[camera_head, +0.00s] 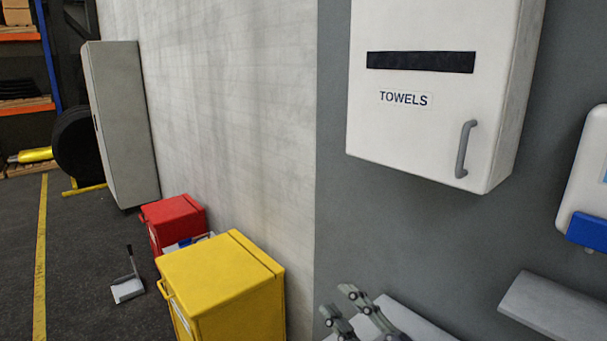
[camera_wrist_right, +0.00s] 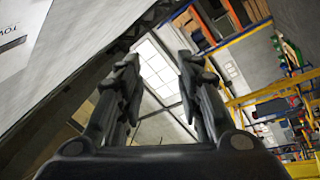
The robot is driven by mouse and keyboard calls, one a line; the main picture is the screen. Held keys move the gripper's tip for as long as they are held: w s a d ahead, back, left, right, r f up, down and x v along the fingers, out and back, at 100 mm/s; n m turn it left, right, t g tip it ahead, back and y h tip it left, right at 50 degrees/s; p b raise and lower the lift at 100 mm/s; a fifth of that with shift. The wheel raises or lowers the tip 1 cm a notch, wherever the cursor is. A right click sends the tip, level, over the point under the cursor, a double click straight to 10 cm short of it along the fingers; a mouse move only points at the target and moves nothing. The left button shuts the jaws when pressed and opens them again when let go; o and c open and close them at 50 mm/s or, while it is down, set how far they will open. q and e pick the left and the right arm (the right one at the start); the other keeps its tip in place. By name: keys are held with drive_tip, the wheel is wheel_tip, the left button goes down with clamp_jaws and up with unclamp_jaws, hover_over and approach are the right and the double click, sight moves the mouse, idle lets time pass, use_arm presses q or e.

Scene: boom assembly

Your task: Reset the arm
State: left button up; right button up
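My right gripper (camera_head: 346,306) shows at the bottom of the head view, right of centre, in front of the grey wall. It also shows in the right wrist view (camera_wrist_right: 158,75), where its two dark fingers stand well apart with nothing between them. It is open and empty. Most of my right arm is below the head view. My left gripper is in neither view.
A white towel cabinet (camera_head: 432,140) hangs above my right gripper. A dispenser (camera_head: 588,180) with a blue part and a light shelf (camera_head: 556,308) are at right. Yellow (camera_head: 222,285) and red (camera_head: 172,220) bins stand along the wall. The floor at left is mostly clear.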

drive_tip(key=d+f+m+t+h, duration=0.2)
drive_tip(key=d+m+t+h, duration=0.1)
drive_tip(key=d+m+h, duration=0.45)
drive_tip(key=s+d+f+m+g+h, duration=0.3)
drive_tip(key=s+d+f+m+h, duration=0.1)
drive_tip(key=f, duration=0.3)
drive_tip(key=s+d+f+m+g+h, duration=0.3)
drive_tip(key=d+f+m+g+h, duration=0.15)
drive_tip(key=f, duration=0.25)
drive_tip(key=s+a+f+g+y, duration=0.1)
drive_tip(key=s+f+g, duration=0.35)
drive_tip(key=s, duration=0.55)
drive_tip(key=s+a+f+g+y, duration=0.2)
drive_tip(key=s+f+g, duration=0.3)
drive_tip(key=s, duration=0.5)
wheel_tip(320, 180, down, 36)
drive_tip(key=s+b, duration=0.3)
drive_tip(key=b, duration=0.4)
drive_tip(key=s+d+f+g+b, duration=0.1)
drive_tip(key=s+d+f+b, duration=0.2)
drive_tip(key=s+f, duration=1.3)
wheel_tip(320, 180, down, 4)
drive_tip(key=shift+r+g+b, duration=0.1)
drive_tip(key=shift+g+b, duration=0.3)
drive_tip(key=shift+b, duration=0.55)
